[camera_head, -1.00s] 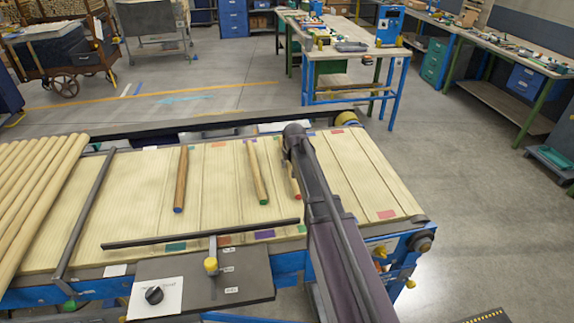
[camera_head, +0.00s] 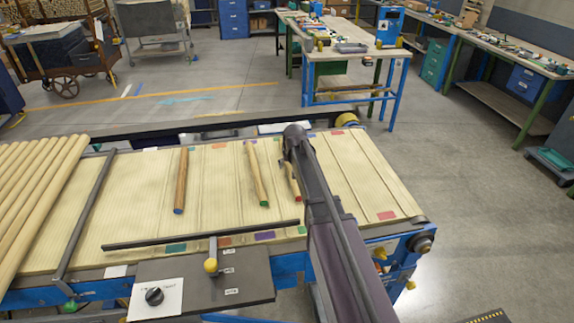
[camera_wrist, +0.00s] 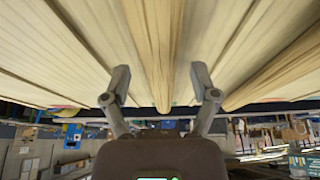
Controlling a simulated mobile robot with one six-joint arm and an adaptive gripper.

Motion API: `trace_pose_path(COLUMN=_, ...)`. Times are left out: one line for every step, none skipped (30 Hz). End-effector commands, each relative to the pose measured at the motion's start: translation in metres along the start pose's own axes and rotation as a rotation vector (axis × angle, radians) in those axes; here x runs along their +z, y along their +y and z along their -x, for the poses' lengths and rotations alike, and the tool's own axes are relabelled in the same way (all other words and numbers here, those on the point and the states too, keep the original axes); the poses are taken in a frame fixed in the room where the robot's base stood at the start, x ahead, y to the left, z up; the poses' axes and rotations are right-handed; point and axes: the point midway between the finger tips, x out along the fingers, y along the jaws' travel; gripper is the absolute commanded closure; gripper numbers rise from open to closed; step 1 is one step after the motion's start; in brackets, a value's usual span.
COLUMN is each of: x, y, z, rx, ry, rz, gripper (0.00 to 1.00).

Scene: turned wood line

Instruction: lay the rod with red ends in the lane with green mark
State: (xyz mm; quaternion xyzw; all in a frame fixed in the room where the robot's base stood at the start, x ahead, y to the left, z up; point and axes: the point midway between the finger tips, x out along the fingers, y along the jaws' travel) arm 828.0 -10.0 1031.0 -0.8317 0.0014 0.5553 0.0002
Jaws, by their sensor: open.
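The rod with red ends (camera_head: 296,187) lies on the ribbed bed, partly hidden by my arm; its near red end shows. My gripper (camera_wrist: 160,86) is open, its fingers on either side of a wooden rod (camera_wrist: 157,40) in the wrist view. I cannot tell whether they touch it. In the head view the gripper is over the far part of the red-ended rod, mostly behind the arm. A green mark (camera_head: 302,230) is at the bed's near edge, partly behind the arm. A teal-green mark (camera_head: 176,248) is farther left.
A green-ended rod (camera_head: 257,176) lies close left of the red-ended one. A blue-ended rod (camera_head: 181,181) lies farther left. A dark bar (camera_head: 200,235) crosses above the near edge. Several long rods (camera_head: 35,200) fill the left side. The bed right of my arm is clear.

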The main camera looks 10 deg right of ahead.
Motion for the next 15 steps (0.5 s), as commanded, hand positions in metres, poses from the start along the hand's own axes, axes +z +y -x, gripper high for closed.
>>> trace_pose_path(x=0.0, y=0.0, z=0.005, rx=0.0, ry=0.0, rz=0.0, gripper=0.23)
trace_pose_path(x=0.0, y=0.0, z=0.007, rx=0.0, ry=0.0, rz=0.0, gripper=0.23)
trace_pose_path(x=-0.001, y=0.0, z=0.01, rx=0.0, ry=0.0, rz=0.0, gripper=0.23)
trace_pose_path(x=-0.001, y=0.0, z=0.012, rx=0.0, ry=0.0, rz=0.0, gripper=0.23)
trace_pose_path(x=-0.001, y=0.0, z=0.015, rx=0.0, ry=0.0, rz=0.0, gripper=0.23)
trace_pose_path(x=-0.001, y=0.0, z=0.018, rx=0.0, ry=0.0, rz=0.0, gripper=0.23)
trace_pose_path(x=-0.001, y=0.0, z=0.021, rx=0.0, ry=0.0, rz=0.0, gripper=0.23)
trace_pose_path(x=-0.001, y=0.0, z=0.024, rx=0.0, ry=0.0, rz=0.0, gripper=0.23)
trace_pose_path(x=-0.001, y=0.0, z=0.027, rx=0.0, ry=0.0, rz=0.0, gripper=0.23)
trace_pose_path(x=-0.001, y=0.0, z=0.03, rx=0.0, ry=0.0, rz=0.0, gripper=0.23)
trace_pose_path(x=-0.001, y=0.0, z=0.033, rx=0.0, ry=0.0, rz=0.0, gripper=0.23)
trace_pose_path(x=-0.001, y=0.0, z=0.037, rx=0.0, ry=0.0, rz=0.0, gripper=0.23)
trace_pose_path(x=-0.001, y=0.0, z=0.04, rx=0.0, ry=0.0, rz=0.0, gripper=0.23)
trace_pose_path(x=-0.001, y=0.0, z=0.042, rx=0.0, ry=0.0, rz=0.0, gripper=0.23)
trace_pose_path(x=-0.001, y=0.0, z=0.046, rx=0.0, ry=0.0, rz=0.0, gripper=0.23)
